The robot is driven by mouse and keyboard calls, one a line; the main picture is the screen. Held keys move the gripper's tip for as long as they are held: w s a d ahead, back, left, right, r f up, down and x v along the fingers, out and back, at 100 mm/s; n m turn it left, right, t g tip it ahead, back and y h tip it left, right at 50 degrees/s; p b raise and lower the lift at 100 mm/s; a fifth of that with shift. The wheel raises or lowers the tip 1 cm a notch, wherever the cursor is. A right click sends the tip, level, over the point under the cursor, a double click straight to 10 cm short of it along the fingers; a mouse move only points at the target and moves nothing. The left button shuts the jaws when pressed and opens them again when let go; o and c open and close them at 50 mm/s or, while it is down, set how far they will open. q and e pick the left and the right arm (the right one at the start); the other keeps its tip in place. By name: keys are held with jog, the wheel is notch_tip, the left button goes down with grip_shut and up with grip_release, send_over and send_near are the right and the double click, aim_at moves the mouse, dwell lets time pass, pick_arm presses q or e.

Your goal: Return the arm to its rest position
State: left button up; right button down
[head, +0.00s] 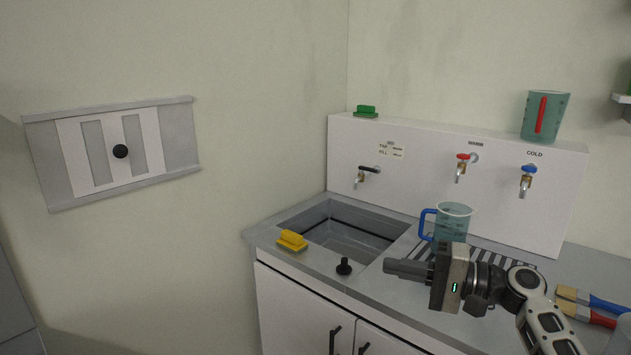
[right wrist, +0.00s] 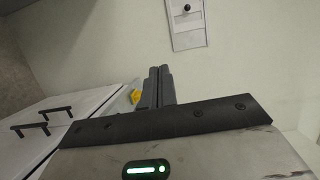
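My right gripper (head: 390,266) reaches in from the right, over the front of the counter, with its fingers pointing left toward the sink (head: 350,237). In the right wrist view its two dark fingers (right wrist: 159,72) lie side by side against each other, with nothing visible between them. A measuring jug with a blue handle (head: 455,224) stands behind the gripper on the counter, apart from it as far as I can tell; the gripper body hides its lower part. My left gripper is not in view.
Brushes (head: 590,301) lie at the right beside my arm. Taps and a jug with a red handle (head: 545,116) are behind. Air left of the counter is free.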

jog(key=w+d+f+t+h, duration=0.5)
jog(key=w+d+f+h, duration=0.25)
jog(key=d+h, duration=0.2)
jog(key=w+d+r+n+t+h, duration=0.45)
jog(key=d+r+n+h, duration=0.25)
jog(key=d+h, duration=0.25)
jog(key=s+a+f+g+y, duration=0.1)
jog(key=s+a+f, duration=0.2)
jog(key=s+f, duration=0.35)
jog(key=s+a+f+n+g+y, duration=0.1)
jog(key=s+a+f, duration=0.35)
jog(key=f, duration=0.35)
jog(key=s+a+f+g+y, duration=0.1)
jog(key=s+a+f+y, duration=0.15)
jog(key=s+f, duration=0.45)
jog(key=s+a+f+g, duration=0.1)
jog(key=s+a+f, duration=0.3)
jog(key=s, duration=0.6)
jog(key=s+a+f+m+g, duration=0.1)
jog(key=s+a+f, duration=0.3)
jog(key=s, duration=0.7)
jog(key=shift+s+f+g+y, duration=0.15)
jog(key=shift+f+g+y, duration=0.15)
jog(key=shift+g, duration=0.45)
